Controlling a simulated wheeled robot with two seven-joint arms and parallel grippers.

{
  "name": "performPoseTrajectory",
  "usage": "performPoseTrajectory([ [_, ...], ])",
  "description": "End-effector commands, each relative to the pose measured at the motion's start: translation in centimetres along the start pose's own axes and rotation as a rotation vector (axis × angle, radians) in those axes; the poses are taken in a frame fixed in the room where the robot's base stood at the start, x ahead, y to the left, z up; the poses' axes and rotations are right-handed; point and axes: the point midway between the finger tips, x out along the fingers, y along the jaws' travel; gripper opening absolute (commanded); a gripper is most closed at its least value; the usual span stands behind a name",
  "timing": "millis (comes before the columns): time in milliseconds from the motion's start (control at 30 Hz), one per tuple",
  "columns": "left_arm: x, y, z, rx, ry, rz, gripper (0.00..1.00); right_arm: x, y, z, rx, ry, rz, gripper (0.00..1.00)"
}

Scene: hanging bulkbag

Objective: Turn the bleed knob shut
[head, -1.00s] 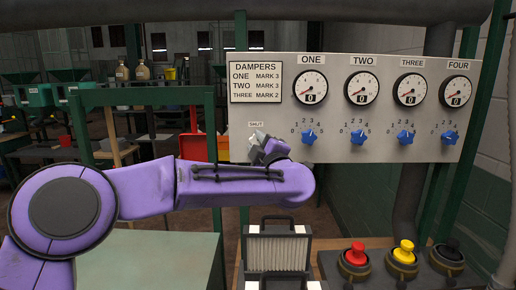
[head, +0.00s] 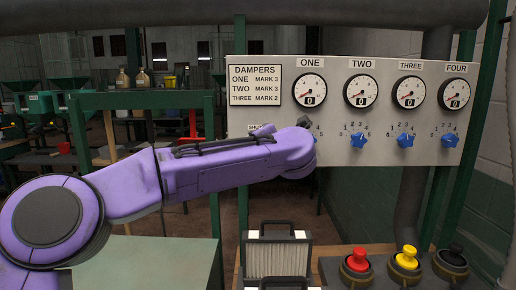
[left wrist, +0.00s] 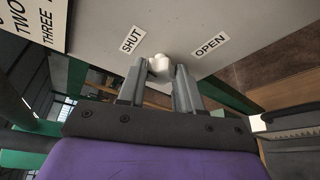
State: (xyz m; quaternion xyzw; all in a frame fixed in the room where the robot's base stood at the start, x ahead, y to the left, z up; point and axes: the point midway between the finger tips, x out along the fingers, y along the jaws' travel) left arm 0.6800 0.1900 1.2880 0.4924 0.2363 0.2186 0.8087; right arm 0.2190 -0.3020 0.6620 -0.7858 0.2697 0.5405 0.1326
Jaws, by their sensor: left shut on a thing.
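In the left wrist view the bleed knob (left wrist: 159,64) is a small pale knob on the grey panel. A SHUT label (left wrist: 132,39) is to its left and an OPEN label (left wrist: 210,44) to its right. My left gripper (left wrist: 162,70) is shut on the knob, one grey finger on each side. The fingers cover part of it, so I cannot tell which way it points. In the head view my purple left arm hides the knob; only part of the SHUT label shows above the arm. My right gripper is in neither view.
The grey panel (head: 400,165) carries several dials and blue knobs; my arm covers much of knob ONE. Blue knob TWO (head: 358,141) is just right of my arm. Red (head: 358,260), yellow (head: 405,258) and black push buttons stand below, beside a pleated filter block (head: 277,258).

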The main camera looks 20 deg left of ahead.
Motion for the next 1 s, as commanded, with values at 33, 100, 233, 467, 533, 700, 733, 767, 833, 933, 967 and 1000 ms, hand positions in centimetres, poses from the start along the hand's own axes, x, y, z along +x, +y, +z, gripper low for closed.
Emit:
performPoseTrajectory([
  [33,0.03,-0.18,-0.07,-0.027,0.001,-0.014,0.04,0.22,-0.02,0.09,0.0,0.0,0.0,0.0],
  [100,0.02,-0.12,-0.05,-0.063,0.0,-0.028,0.04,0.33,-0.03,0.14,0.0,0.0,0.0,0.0],
  [233,0.03,-0.04,-0.05,-0.116,0.0,-0.05,0.04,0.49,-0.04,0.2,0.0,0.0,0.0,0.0],
  [467,0.03,0.05,-0.05,-0.166,0.001,-0.071,0.04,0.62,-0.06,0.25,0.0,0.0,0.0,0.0],
  [533,0.02,0.06,-0.04,-0.173,0.001,-0.073,0.04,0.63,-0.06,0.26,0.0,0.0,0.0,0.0],
  [700,0.02,0.08,-0.03,-0.179,0.001,-0.075,0.04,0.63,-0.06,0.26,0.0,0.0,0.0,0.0],
  [733,0.01,0.08,-0.03,-0.179,0.001,-0.075,0.04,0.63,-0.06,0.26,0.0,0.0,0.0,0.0],
  [767,0.01,0.08,-0.03,-0.179,0.001,-0.075,0.04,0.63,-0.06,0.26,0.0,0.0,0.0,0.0],
  [833,0.01,0.08,-0.03,-0.179,0.001,-0.075,0.04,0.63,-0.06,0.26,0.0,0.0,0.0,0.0],
  [933,0.01,0.09,-0.03,-0.179,0.001,-0.075,0.04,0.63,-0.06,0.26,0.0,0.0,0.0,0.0],
  [967,0.01,0.09,-0.03,-0.179,0.001,-0.075,0.41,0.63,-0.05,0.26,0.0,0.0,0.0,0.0],
  [1000,0.01,0.09,-0.02,-0.178,0.001,-0.075,0.54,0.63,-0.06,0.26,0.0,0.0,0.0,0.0],
])
